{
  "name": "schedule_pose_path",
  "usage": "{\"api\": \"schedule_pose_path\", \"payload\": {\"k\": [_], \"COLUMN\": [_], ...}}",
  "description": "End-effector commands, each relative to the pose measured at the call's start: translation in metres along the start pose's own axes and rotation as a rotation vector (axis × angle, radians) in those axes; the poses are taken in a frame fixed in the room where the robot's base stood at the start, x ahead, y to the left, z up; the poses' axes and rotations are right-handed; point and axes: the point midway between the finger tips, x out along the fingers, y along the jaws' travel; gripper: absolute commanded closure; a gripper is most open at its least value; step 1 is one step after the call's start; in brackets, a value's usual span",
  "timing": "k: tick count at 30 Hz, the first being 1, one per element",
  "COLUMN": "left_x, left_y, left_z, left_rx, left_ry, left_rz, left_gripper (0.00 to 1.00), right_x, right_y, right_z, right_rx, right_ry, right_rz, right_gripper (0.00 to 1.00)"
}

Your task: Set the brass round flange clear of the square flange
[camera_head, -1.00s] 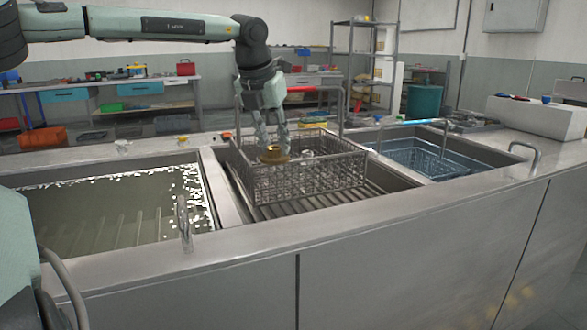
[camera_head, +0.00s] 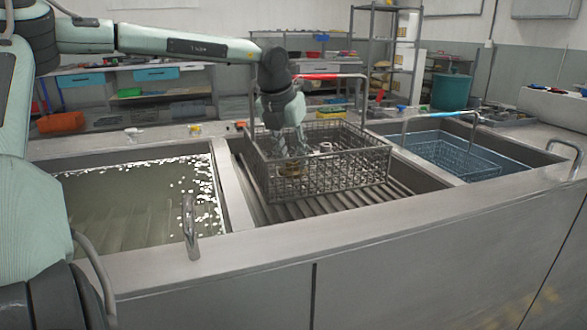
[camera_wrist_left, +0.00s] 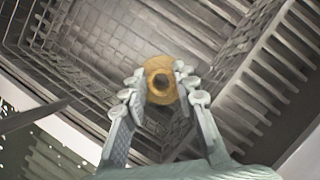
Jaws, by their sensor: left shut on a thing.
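The brass round flange (camera_head: 289,169) is a gold ring with a centre hole, held low within the wire basket (camera_head: 335,181). It shows partly through the mesh. My left gripper (camera_wrist_left: 161,86) is shut on the flange, one finger at each side, in the left wrist view. In the head view the left gripper (camera_head: 290,152) points down into the basket's left part. Whether the flange touches the basket floor I cannot tell. Pale parts (camera_head: 325,147) lie farther back in the basket; I cannot tell which is the square flange. My right gripper is not in view.
The basket, with a red-gripped tall handle (camera_head: 318,77), stands over a ribbed tank (camera_head: 338,205). A tank with white floating bits (camera_head: 125,200) is at left. A blue-water tank with another basket (camera_head: 455,155) is at right. The front steel rim (camera_head: 330,243) is clear.

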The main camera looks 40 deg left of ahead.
Motion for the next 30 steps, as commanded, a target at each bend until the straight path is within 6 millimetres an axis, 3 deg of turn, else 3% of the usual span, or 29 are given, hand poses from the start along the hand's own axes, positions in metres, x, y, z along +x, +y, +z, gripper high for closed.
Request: {"api": "schedule_pose_path", "payload": {"k": [6,17,18,19,30], "left_x": [0.027,0.030,0.031,0.031,0.027], "left_y": [0.000,0.000,0.000,0.000,0.000], "left_z": [-0.012,-0.013,-0.013,-0.013,-0.012], "left_rx": [0.001,0.001,0.000,0.000,0.001], "left_ry": [0.002,-0.001,0.002,0.002,0.000], "left_rz": [-0.001,0.000,0.000,0.000,0.000], "left_gripper": [1.00,1.00,0.67,0.63,0.63], "right_x": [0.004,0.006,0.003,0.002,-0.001], "right_y": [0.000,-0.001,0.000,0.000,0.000], "right_z": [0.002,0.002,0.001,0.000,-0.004], "right_rx": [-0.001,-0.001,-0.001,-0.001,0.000], "right_ry": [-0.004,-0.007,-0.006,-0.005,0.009], "right_rz": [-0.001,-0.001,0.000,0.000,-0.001], "right_gripper": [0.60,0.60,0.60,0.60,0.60]}}
